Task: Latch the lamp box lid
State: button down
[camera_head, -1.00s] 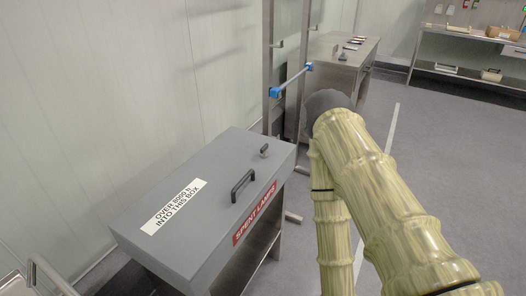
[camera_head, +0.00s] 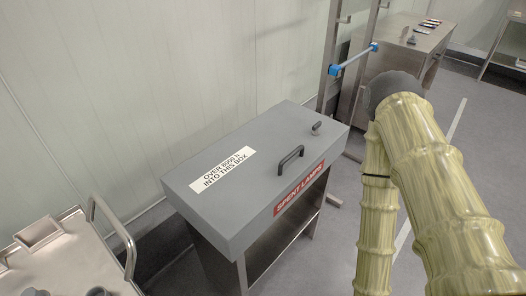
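The lamp box (camera_head: 246,233) is a grey box on a steel stand, with a red "SPENT LAMPS" label (camera_head: 299,188) on its front. Its flat grey lid (camera_head: 262,140) looks down, and carries a white text label (camera_head: 222,170) and a dark bar handle (camera_head: 290,158). A small dark knob or latch (camera_head: 316,127) sits near the lid's far right end; its exact setting is too small to tell. My arm, in a pale green ribbed cover, rises at the right, beside the box and apart from it. My gripper is not in view.
A steel trolley with a looped handle (camera_head: 110,232) stands at lower left, close to the box. A steel frame with a blue-ended bar (camera_head: 354,59) stands behind the box. A steel bench (camera_head: 408,48) with small items lies beyond. Floor is clear at right.

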aim_at(315, 127)
jog(key=u, duration=2.05)
jog(key=k, duration=1)
jog(key=z, duration=1.1)
jog(key=i, duration=0.5)
